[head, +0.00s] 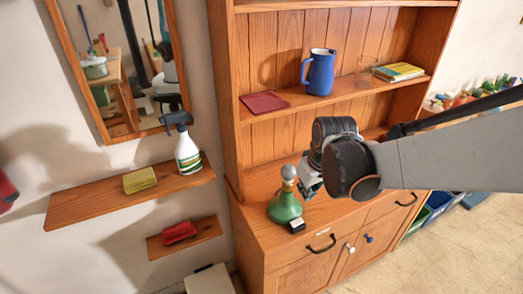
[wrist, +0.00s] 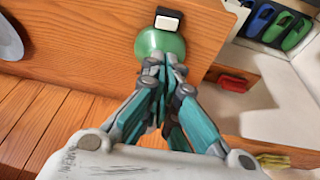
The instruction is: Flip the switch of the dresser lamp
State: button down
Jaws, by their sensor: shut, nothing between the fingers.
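The dresser lamp (head: 285,208) has a green flared base and a grey rounded top, and stands upright on the dresser's counter. Its switch (head: 297,225) is a small black block with a white rocker at the front of the base. In the wrist view the switch (wrist: 168,20) lies just beyond the green base (wrist: 172,42). My gripper (head: 308,188) is beside the lamp's upper part, on its right in the head view. Its fingers (wrist: 165,62) are shut and empty, overlapping the near edge of the base in the wrist view. I cannot tell whether they touch the lamp.
The wooden dresser (head: 285,262) has a shelf with a blue jug (head: 319,72), a red cloth (head: 264,103), a glass and books (head: 399,71). On the left, a wall shelf (head: 95,205) holds a spray bottle (head: 187,152) and a yellow sponge (head: 139,179). Counter left of the lamp is narrow.

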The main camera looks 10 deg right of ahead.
jog(key=b, duration=0.5)
send_over(299, 218)
jog(key=f, duration=1.2)
jog(key=shift+s+a+f, duration=0.2)
jog(key=shift+a, duration=0.05)
jog(key=shift+d+f, duration=0.1)
jog(key=shift+f, duration=0.55)
jog(key=shift+d+f+y+b, duration=0.2)
jog(key=shift+f+y+b, duration=0.15)
jog(key=shift+b, duration=0.2)
jog(key=shift+w+d+f+y, duration=0.1)
jog(key=shift+d+f+y, duration=0.15)
jog(key=shift+y, duration=0.1)
jog(key=shift+d+g+y+b, duration=0.2)
jog(key=shift+g+y+b, duration=0.2)
jog(key=shift+y+b, duration=0.15)
jog(key=shift+f, duration=0.1)
jog(key=shift+a, duration=0.15)
